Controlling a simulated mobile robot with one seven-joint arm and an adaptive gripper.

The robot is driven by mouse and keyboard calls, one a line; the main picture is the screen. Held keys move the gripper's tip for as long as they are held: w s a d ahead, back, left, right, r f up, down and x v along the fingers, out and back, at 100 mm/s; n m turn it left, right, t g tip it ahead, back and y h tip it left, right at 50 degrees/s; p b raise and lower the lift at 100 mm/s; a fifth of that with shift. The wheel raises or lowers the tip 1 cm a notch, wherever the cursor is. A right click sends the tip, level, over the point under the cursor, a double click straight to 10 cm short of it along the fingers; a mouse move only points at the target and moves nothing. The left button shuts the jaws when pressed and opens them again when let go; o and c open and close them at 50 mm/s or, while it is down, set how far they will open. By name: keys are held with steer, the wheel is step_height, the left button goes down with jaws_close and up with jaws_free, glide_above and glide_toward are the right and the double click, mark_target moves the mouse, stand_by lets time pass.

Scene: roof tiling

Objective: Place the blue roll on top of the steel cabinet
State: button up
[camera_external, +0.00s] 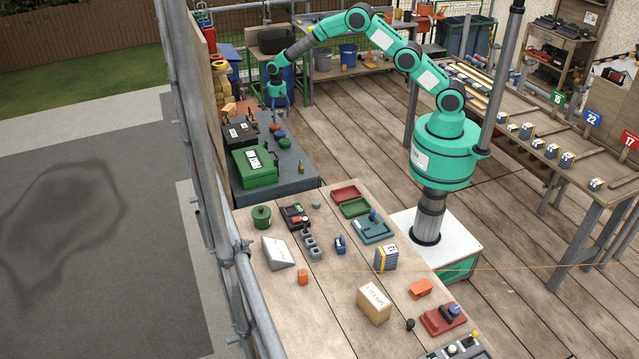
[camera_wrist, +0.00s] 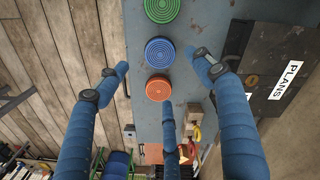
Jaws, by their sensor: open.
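The blue roll (camera_wrist: 160,52) lies flat on a grey-blue bench top (camera_wrist: 200,25), between a green roll (camera_wrist: 162,9) and an orange roll (camera_wrist: 158,88). In the outside view the blue roll (camera_external: 281,134) is small, beside the black case. My gripper (camera_wrist: 163,75) is open and empty, its blue fingers spread around the view of the blue and orange rolls. I cannot tell for sure which thing is the steel cabinet.
A black case marked PLANS (camera_wrist: 285,80) lies right of the rolls in the wrist view. A green case (camera_external: 256,165) is on the same bench. Small blocks (camera_wrist: 193,113) lie past the orange roll. A wooden table (camera_external: 330,285) with several items stands in front.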

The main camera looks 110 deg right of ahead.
stand_by(0.5)
steer(key=w+a+r+n+t, duration=0.1)
steer(key=a+r+n, duration=0.1)
steer(key=a+r, duration=1.45)
steer(key=s+a+r+n+t+h, duration=0.1)
steer(key=s+a+r, duration=0.2)
steer(key=a+r, duration=0.5)
steer(key=s+a+r+n, duration=0.1)
steer(key=s+a+r, duration=0.2)
steer(key=a+r, duration=0.55)
steer(key=s+a+r+n+t, duration=0.1)
steer(key=s+a+r, duration=0.3)
steer(key=s+a, duration=0.4)
steer(key=s+a+r+n+t, duration=0.1)
steer(key=s+a+r+n, duration=0.1)
steer(key=s+a+r, duration=0.35)
steer(key=s+a+f+n, duration=0.1)
steer(key=s+a+f, duration=0.1)
steer(key=s+a, duration=0.3)
steer(key=s+a+f+n+t+y, duration=0.1)
steer(key=s+a, duration=0.5)
steer(key=s, duration=0.7)
steer(key=shift+s+f+t, duration=0.15)
steer(key=shift+f+t, duration=0.15)
steer(key=shift+f, duration=0.15)
